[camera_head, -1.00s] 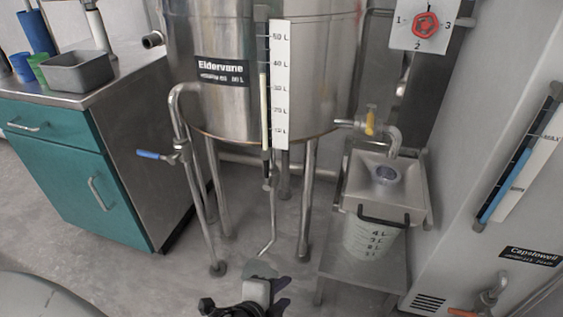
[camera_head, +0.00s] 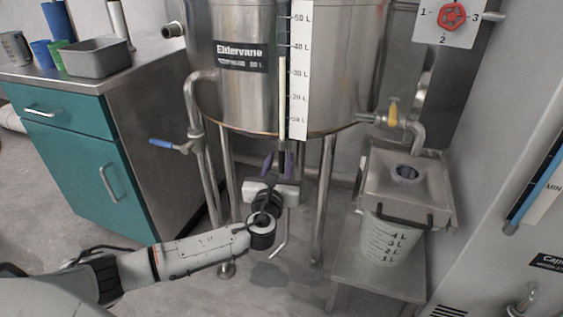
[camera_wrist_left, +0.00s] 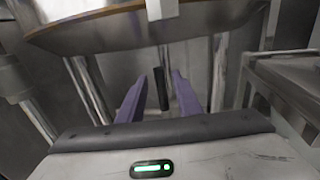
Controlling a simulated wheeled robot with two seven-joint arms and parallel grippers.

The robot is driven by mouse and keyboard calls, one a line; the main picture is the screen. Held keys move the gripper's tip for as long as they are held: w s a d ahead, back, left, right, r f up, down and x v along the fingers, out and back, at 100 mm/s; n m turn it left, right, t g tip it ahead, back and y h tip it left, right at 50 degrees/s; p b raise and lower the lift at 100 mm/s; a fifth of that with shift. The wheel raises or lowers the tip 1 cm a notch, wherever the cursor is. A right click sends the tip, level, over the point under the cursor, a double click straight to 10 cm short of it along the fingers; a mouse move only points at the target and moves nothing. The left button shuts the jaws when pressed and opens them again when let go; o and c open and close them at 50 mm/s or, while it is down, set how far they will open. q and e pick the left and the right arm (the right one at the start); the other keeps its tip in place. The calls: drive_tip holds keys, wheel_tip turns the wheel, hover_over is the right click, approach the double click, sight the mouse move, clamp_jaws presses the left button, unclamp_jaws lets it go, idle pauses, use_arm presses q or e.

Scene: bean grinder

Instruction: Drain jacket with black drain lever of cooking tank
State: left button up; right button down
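The steel cooking tank (camera_head: 340,60) stands on legs, with a white litre scale (camera_head: 300,75) on its front. In the left wrist view its underside (camera_wrist_left: 105,25) crosses the top. The black drain lever (camera_wrist_left: 161,88) hangs upright below the tank, seen between the two purple fingers of my left gripper (camera_wrist_left: 153,92). The fingers are open with gaps on both sides of the lever; how deep it sits between them is unclear. In the head view my left gripper (camera_head: 279,165) is under the tank's front, and the lever is largely hidden there. My right gripper is not in view.
A blue-handled valve (camera_head: 162,143) is on the left pipe. A yellow-handled tap (camera_head: 393,112) is at right, by a steel hopper (camera_head: 385,190) and a graduated bucket (camera_head: 387,238) on a stand. A teal cabinet (camera_head: 70,150) is at left.

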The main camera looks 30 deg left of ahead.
use_arm(q)
drive_tip(key=shift+x, duration=0.95)
drive_tip(key=shift+w, duration=0.2)
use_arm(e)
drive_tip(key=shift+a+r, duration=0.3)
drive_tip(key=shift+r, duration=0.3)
use_arm(q)
clamp_jaws()
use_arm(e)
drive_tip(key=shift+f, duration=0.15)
